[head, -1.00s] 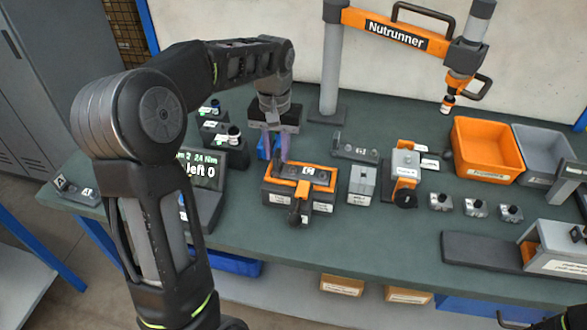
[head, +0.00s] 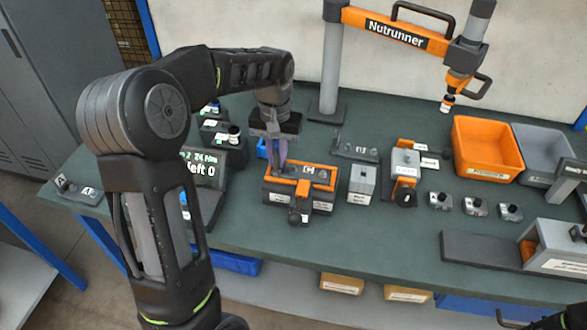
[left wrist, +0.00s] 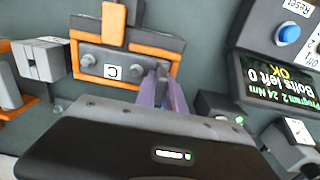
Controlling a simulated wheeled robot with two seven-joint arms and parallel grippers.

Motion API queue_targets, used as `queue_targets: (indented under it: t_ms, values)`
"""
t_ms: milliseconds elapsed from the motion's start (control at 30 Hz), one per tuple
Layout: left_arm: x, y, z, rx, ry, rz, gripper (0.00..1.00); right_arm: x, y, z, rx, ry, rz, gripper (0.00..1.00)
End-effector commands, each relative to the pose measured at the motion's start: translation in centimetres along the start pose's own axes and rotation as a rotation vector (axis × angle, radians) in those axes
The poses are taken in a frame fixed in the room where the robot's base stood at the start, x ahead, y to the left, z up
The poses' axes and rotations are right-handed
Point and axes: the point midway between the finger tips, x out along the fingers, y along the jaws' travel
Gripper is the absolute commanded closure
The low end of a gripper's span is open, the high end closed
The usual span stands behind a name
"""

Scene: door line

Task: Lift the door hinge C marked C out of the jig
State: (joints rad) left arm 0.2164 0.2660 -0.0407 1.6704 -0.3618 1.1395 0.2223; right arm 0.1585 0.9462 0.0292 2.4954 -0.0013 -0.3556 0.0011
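The door hinge C (left wrist: 112,70) is a dark grey piece with two round studs and a white C label. It lies in the orange-edged jig (left wrist: 160,45), and shows small in the head view (head: 309,171) in the jig (head: 270,193) on the bench. My left gripper (head: 277,160) points down at the left end of the jig. In the left wrist view its two purple fingers (left wrist: 164,82) stand apart at the hinge's right end, with a small gap between them. Contact with the hinge cannot be made out. My right gripper is out of view.
A display (head: 205,165) stands left of the jig. A grey block (head: 361,184) and an orange clamp fixture (head: 405,165) stand to its right. The nutrunner (head: 462,65) hangs behind. An orange bin (head: 487,148) is at right. The bench front is mostly clear.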

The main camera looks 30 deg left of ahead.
Motion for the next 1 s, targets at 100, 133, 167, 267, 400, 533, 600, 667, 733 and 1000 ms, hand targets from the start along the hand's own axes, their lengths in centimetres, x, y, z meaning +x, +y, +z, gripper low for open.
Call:
queue_targets:
  t_ms: [100,133,167,267,400,533,600,667,733,1000]
  values:
    - [0.0,0.01,0.0,0.0,0.0,0.0,1.0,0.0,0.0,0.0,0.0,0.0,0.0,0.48]
    - [0.0,0.01,0.0,0.0,0.0,0.0,1.0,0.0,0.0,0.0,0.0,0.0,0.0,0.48]
    - [0.0,0.01,0.0,0.0,0.0,0.0,1.0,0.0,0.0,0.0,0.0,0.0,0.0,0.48]
    - [0.0,0.01,0.0,0.0,0.0,0.0,1.0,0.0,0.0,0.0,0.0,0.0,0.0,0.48]
    - [0.0,0.01,0.0,0.0,0.0,0.0,1.0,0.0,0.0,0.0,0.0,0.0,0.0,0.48]
    - [0.0,0.01,0.0,0.0,0.0,0.0,1.0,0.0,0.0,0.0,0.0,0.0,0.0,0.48]
    - [0.0,0.01,0.0,0.0,0.0,0.0,1.0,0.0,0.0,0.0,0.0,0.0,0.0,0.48]
    - [0.0,0.01,0.0,0.0,0.0,0.0,1.0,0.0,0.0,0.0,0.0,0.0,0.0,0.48]
    - [0.0,0.01,0.0,0.0,0.0,0.0,1.0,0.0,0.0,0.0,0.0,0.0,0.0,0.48]
    - [-0.01,0.01,0.0,0.0,0.0,0.0,1.0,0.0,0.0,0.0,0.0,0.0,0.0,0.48]
